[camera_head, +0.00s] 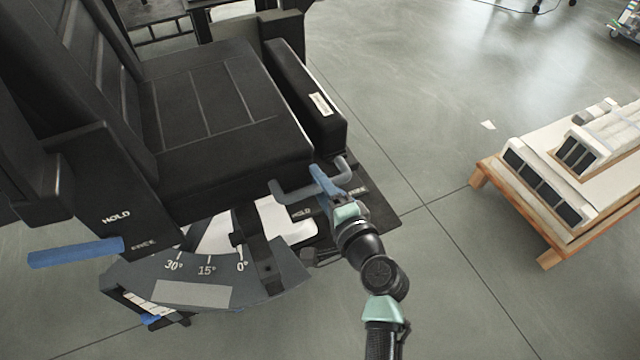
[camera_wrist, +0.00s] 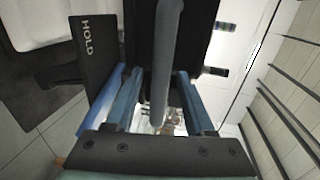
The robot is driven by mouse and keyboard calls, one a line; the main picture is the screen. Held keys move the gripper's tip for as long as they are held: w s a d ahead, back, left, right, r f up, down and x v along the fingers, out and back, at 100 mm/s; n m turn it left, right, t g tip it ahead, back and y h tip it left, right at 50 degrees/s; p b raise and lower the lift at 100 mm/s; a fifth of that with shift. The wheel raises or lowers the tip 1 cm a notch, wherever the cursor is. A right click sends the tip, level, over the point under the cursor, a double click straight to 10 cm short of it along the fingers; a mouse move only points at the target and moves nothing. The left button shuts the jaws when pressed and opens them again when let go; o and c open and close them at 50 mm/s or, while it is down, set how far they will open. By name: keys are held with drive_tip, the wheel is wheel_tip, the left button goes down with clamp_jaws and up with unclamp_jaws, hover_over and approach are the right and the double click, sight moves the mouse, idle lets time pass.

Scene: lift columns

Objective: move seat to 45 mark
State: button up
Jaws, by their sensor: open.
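The black seat (camera_head: 220,120) fills the upper left of the head view. A grey bar handle (camera_head: 290,192) sticks out at its front edge. My gripper (camera_head: 326,180) is at the right part of this handle. In the wrist view the handle (camera_wrist: 167,60) runs between the two blue fingers of my gripper (camera_wrist: 155,85). The fingers are open, with a gap visible on either side of the handle. A grey curved scale plate (camera_head: 205,278) below the seat shows 30°, 15° and 0° marks; no 45 label is readable. Which mark the seat points to is unclear.
A blue lever (camera_head: 76,252) sticks out left of the side panel marked HOLD (camera_head: 112,200). A low wooden platform (camera_head: 545,235) with white and black blocks stands at the right. The grey floor (camera_head: 430,130) between seat and platform is mostly clear.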

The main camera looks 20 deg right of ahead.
clamp_jaws()
idle(1.4)
